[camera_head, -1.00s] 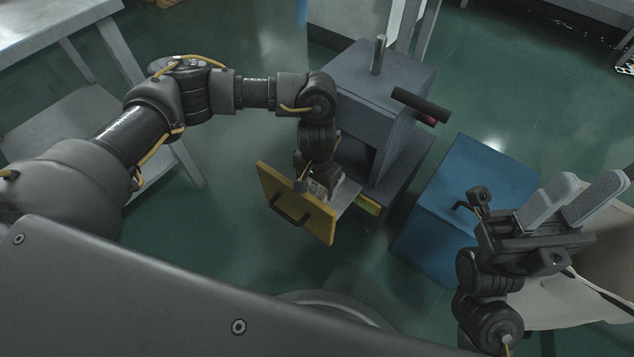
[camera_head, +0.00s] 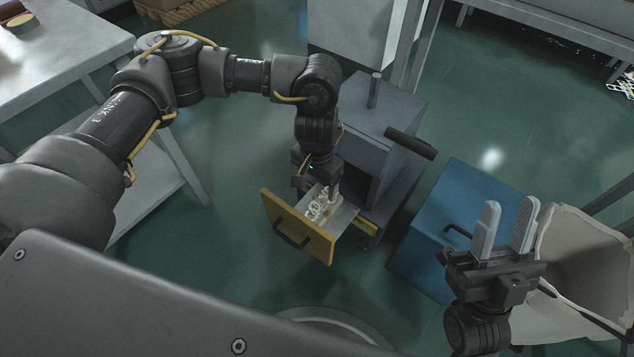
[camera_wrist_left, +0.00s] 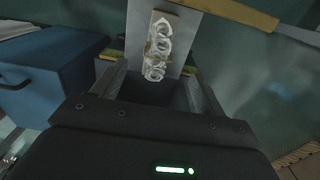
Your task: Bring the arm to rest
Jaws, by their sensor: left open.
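My left arm reaches over an open drawer with a yellow front (camera_head: 298,226) on the grey machine (camera_head: 382,112). My left gripper (camera_head: 322,186) is open above the drawer's inner side. White ring-shaped pieces (camera_head: 316,208) lie in the drawer's pale tray (camera_head: 342,217). In the left wrist view the white pieces (camera_wrist_left: 158,48) lie on the tray (camera_wrist_left: 185,30), beyond the gripper's parted, empty fingers. My right gripper (camera_head: 510,207) is at the lower right, its two grey fingers pointing up and apart, with nothing between them.
A blue box (camera_head: 440,225) with a handle stands right of the machine. A pale open-topped bag or bin (camera_head: 560,300) is behind my right gripper. A grey table (camera_head: 60,60) stands at the left. Green floor is free before the drawer.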

